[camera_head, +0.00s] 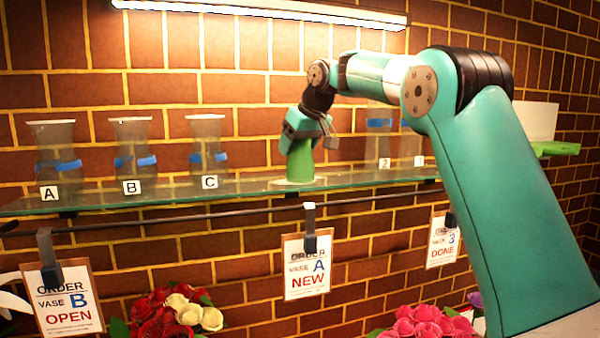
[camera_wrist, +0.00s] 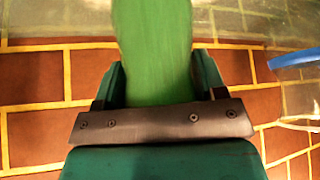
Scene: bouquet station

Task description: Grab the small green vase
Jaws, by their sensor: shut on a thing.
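The small green vase (camera_head: 300,162) stands upright on the glass shelf (camera_head: 240,189) in the head view, right of the clear vase marked C. My gripper (camera_head: 303,134) is around its upper part and shut on it. In the wrist view the green vase (camera_wrist: 152,50) fills the space between the two fingers of my gripper (camera_wrist: 158,85). The vase's top is hidden behind my gripper in the head view.
Clear vases A (camera_head: 55,160), B (camera_head: 135,158) and C (camera_head: 208,155) with blue bands stand to the left. More clear vases (camera_head: 378,140) stand to the right, partly behind my arm. Order cards (camera_head: 306,270) hang below the shelf, with red roses (camera_head: 160,312) beneath.

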